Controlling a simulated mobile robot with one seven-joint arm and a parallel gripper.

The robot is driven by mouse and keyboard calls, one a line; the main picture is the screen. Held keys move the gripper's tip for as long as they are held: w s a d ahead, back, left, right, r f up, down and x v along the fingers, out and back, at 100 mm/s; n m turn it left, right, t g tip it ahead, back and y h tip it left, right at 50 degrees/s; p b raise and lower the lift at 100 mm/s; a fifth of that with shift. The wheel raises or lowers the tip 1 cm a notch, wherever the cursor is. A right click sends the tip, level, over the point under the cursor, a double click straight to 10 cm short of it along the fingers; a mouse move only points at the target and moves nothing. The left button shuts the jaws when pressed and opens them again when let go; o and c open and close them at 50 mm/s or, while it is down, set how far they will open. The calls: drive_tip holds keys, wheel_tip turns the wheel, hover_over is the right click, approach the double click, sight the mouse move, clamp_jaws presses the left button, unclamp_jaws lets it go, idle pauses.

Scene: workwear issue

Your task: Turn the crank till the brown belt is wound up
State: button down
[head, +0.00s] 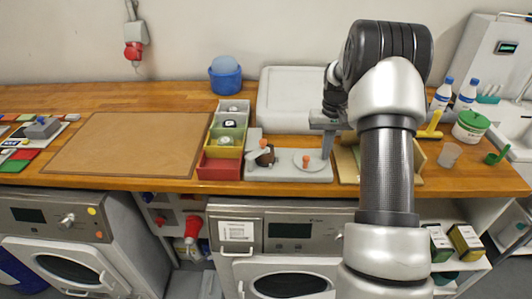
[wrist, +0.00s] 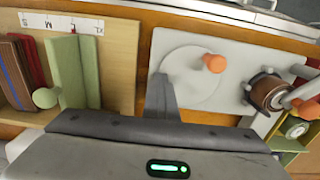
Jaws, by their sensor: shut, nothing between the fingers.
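The winder has a grey base plate (head: 290,175) on the wooden counter. On it are a round pale disc (wrist: 185,85) with an upright orange knob (wrist: 214,63), and a brown belt roll (wrist: 268,92). In the head view the orange knob (head: 306,160) is on the disc, to the right of the brown roll (head: 265,158). A second orange piece (wrist: 308,110) is by the roll. My gripper (wrist: 160,82) is shut and empty, its fingertips at the disc's edge, apart from the knob. In the head view my gripper (head: 327,154) is right of the disc; whether it touches is unclear.
Left of the winder stand stacked coloured bins (head: 222,150). Right of it is a wooden size rack (wrist: 120,60) with a green divider and folded brown and red items. A white bin (head: 280,85) lies behind. A brown mat (head: 125,145) is bare at left.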

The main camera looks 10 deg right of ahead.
drive_tip(key=c, duration=2.4)
unclamp_jaws()
drive_tip(key=shift+a+f, duration=0.3)
drive_tip(key=shift+a, duration=0.35)
drive_tip(key=shift+o, duration=0.6)
drive_tip(key=shift+r, duration=0.25)
drive_tip(key=o, duration=0.6)
drive_tip(key=shift+w+a+r+p, duration=0.1)
drive_tip(key=shift+a+r+p, duration=0.05)
drive_tip(key=shift+r+p, duration=0.25)
wheel_tip(320, 180, up, 7)
drive_tip(key=p, duration=0.4)
drive_tip(key=shift+d, duration=0.4)
